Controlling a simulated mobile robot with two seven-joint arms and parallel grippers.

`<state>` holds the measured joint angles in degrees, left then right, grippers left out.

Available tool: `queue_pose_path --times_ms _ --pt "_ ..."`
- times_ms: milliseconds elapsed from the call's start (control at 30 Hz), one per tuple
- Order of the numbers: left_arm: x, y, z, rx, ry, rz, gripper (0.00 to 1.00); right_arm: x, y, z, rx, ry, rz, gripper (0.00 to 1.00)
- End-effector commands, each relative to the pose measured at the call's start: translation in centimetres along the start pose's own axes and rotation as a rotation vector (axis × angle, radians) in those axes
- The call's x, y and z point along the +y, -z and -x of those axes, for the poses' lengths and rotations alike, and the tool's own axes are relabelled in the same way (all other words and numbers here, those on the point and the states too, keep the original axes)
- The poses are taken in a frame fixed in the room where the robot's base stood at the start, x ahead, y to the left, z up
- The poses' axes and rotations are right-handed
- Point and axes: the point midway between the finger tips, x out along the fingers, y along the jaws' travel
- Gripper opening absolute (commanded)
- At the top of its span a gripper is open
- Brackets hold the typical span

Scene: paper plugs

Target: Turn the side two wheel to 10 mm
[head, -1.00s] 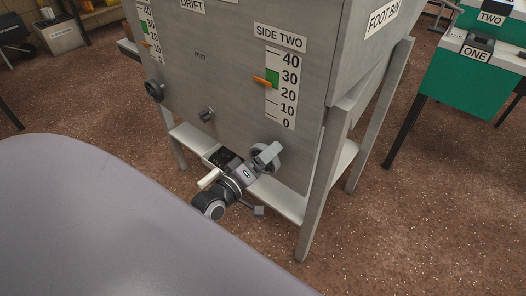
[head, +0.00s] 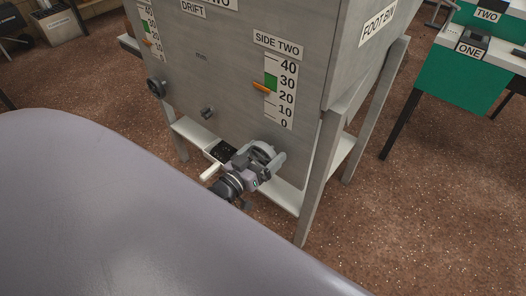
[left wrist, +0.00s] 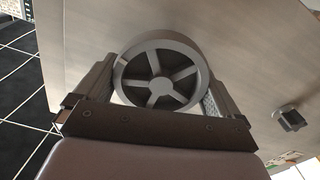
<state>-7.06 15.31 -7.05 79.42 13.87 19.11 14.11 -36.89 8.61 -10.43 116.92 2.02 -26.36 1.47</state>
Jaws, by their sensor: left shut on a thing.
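The side two wheel (head: 263,149) is a grey spoked handwheel low on the front panel of the metal bin. It also shows large in the left wrist view (left wrist: 160,86). My left gripper (head: 266,158) is shut on its rim, one finger on each side. Above it is the SIDE TWO scale (head: 283,91), marked from 0 to 40 with a green band. The gripper hides part of the wheel in the head view. My right gripper is not in view.
A small knob (head: 207,113) and another dark handwheel (head: 156,88) sit further left on the panel. A bin leg (head: 316,185) stands to the right.

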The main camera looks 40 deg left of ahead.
Motion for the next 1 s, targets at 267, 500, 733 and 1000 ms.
queue_pose_path --times_ms 267,500,733,1000 --pt "0.11 -0.06 0.00 -0.001 -0.001 -0.051 0.67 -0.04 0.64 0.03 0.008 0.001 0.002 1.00" --pt "0.10 -0.08 0.00 -0.001 -0.001 -0.054 0.67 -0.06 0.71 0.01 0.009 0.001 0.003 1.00" --pt "0.08 -0.08 0.00 -0.001 -0.001 -0.053 1.00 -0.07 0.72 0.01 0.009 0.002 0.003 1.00" --pt "0.04 -0.07 0.56 -0.003 0.000 -0.053 1.00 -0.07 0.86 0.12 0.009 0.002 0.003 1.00"
